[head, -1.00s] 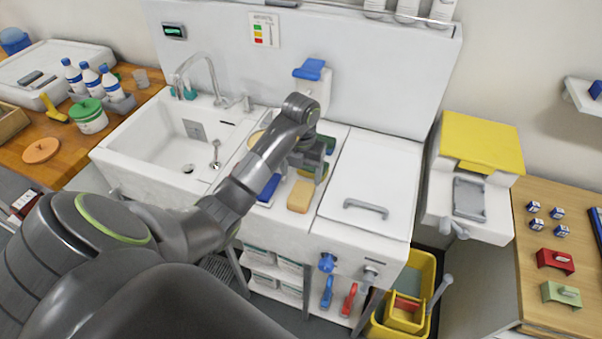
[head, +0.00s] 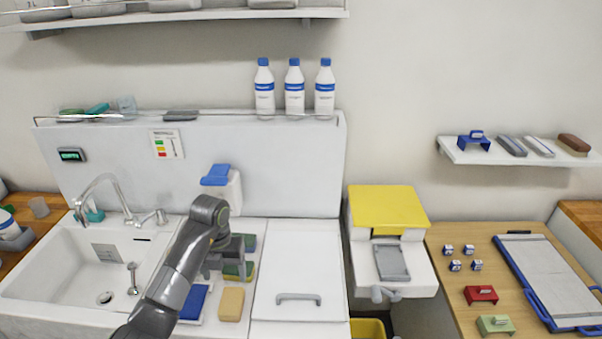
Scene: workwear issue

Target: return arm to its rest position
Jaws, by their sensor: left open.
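My left arm reaches in from the bottom left over the white sink unit. My left gripper (head: 232,262) is at the arm's end, above the counter strip between the sink basin and the white lid. It is open. A green and yellow sponge (head: 238,272) is right at its fingers, partly hidden; I see no clear grip on it. A tan sponge (head: 231,304) and a blue pad (head: 194,302) lie just in front of it, apart from the gripper. My right gripper is not in view.
The tap (head: 103,190) rises at the left over the sink basin (head: 60,265). A blue-topped dispenser (head: 221,185) stands behind my gripper. The white lid (head: 298,262) to the right is clear. A yellow-topped unit (head: 388,209) stands further right, beside a wooden table (head: 445,290).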

